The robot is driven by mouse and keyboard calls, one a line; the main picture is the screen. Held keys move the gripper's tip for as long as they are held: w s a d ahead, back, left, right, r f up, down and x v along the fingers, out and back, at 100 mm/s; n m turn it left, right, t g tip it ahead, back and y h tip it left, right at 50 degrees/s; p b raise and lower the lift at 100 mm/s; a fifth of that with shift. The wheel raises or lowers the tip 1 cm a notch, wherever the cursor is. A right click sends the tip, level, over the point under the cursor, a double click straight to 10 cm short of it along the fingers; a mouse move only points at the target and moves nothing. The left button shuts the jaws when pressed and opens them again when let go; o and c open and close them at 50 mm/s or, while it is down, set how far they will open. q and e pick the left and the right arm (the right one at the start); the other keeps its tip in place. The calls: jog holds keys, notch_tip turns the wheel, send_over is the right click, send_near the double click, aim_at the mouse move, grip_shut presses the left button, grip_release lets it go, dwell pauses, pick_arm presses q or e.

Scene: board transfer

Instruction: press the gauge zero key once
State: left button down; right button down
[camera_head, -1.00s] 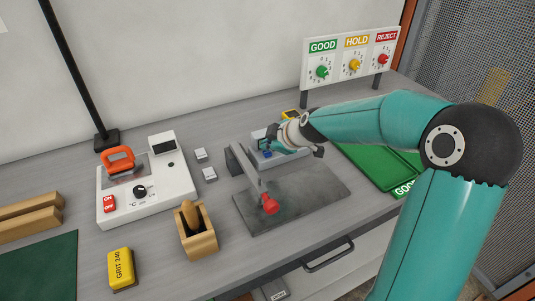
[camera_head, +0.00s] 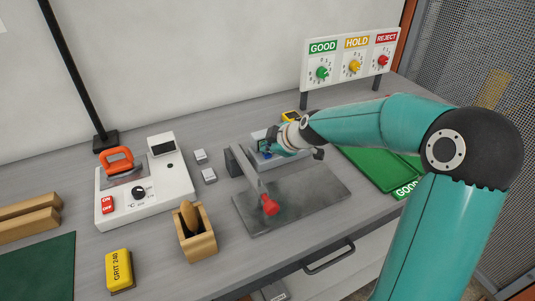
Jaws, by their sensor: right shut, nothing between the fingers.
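A small grey-white device with a dark front, which looks like the gauge (camera_head: 262,159), stands at the back of the bench behind the dark plate. My right gripper (camera_head: 268,153) is shut and empty at this device, and it covers much of it. The zero key cannot be made out, and I cannot tell whether the fingertips touch the device. My left gripper is not in view.
A lever with a red knob (camera_head: 270,206) stands on the dark plate (camera_head: 310,200) in front. A white heater unit (camera_head: 165,192), a wooden holder (camera_head: 196,240) and a yellow grit block (camera_head: 119,269) are to the left. A green tray (camera_head: 375,166) lies right.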

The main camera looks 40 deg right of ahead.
aim_at(269, 155)
jog(key=shift+f+b, duration=0.25)
jog(key=shift+b, duration=0.1)
jog(key=shift+r, duration=0.1)
dwell(0.5)
jog(key=shift+r+p, duration=0.6)
jog(key=shift+r, duration=0.2)
jog(key=shift+r, duration=0.1)
notch_tip(269, 155, up, 5)
jog(key=p, duration=0.3)
jog(key=shift+p, duration=0.3)
dwell(0.5)
